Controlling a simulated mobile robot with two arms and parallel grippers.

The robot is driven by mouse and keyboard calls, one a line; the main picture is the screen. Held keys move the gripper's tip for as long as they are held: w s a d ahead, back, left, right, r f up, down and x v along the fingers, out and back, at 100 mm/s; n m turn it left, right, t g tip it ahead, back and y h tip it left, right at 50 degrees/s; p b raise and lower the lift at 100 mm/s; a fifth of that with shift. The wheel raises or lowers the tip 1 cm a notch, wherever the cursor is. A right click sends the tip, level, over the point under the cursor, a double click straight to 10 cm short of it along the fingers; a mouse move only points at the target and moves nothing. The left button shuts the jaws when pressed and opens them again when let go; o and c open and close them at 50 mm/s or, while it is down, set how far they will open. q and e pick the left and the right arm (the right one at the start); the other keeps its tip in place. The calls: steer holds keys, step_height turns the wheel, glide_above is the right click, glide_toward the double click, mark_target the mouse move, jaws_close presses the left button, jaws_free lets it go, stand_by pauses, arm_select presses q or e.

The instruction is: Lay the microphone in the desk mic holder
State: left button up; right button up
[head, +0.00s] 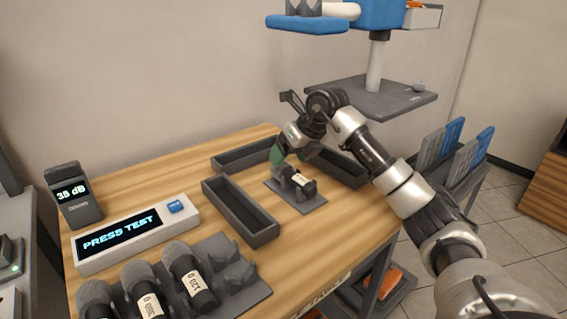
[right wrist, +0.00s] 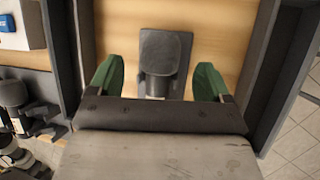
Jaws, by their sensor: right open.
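The desk mic holder (head: 312,204), a dark grey plate with a cradle, sits on the wooden table between the trays. A black microphone with a pale label (head: 302,182) lies across it and appears to rest in the cradle; the far end is partly hidden by my gripper. My right gripper (head: 292,153) is at the far side of the microphone, with green fingertips spread. In the right wrist view its fingers (right wrist: 156,80) are wide apart with nothing pinched between them; a dark rounded shape, probably the microphone or cradle (right wrist: 160,52), shows beyond. My left gripper is out of view.
Dark open trays (head: 240,212) stand left of and behind the holder. A rack (head: 240,290) with several microphones and empty cradles is at the front. A white "PRESS TEST" box (head: 138,234) and a "38 dB" meter (head: 74,196) stand left. Bare wood shows right of the holder.

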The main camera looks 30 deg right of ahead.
steer(key=v, duration=0.4)
steer(key=shift+r, duration=0.1)
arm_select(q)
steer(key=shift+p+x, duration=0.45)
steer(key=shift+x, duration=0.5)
arm_select(e)
steer(key=shift+v, duration=1.7)
